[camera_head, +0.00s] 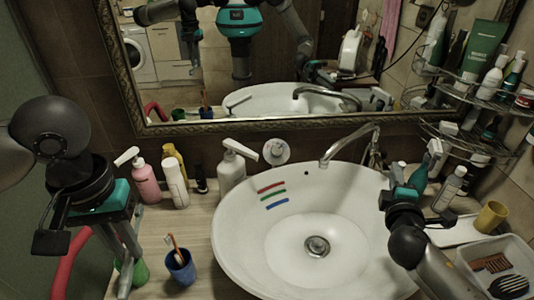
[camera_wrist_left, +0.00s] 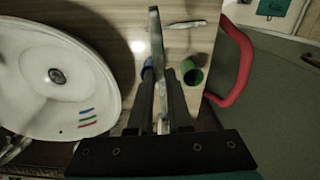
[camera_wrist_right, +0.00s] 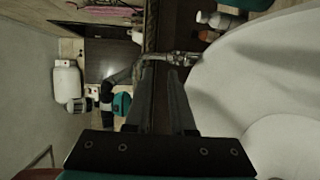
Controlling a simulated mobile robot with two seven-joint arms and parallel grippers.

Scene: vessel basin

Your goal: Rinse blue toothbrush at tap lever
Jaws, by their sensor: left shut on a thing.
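My left gripper (camera_head: 128,262) is low over the counter left of the basin. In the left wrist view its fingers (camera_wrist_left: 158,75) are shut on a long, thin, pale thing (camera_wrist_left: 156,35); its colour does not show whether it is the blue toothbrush. A blue cup (camera_head: 180,267) holding an orange-red toothbrush (camera_head: 174,243) stands to the right of this gripper. The tap (camera_head: 345,145) rises behind the white basin (camera_head: 235,235); its lever is hard to make out. My right gripper (camera_head: 400,178) is open and empty near the tap (camera_wrist_right: 180,57), right of it; its fingers (camera_wrist_right: 160,75) also show in the right wrist view.
Red, green and blue streaks (camera_head: 272,194) mark the basin's inner wall. Several bottles, including a pink one (camera_head: 146,182), stand behind its left side. A green cup (camera_wrist_left: 193,76) is near the left gripper. Bottles, a yellow cup (camera_head: 491,217) and a tray (camera_head: 468,255) crowd the right.

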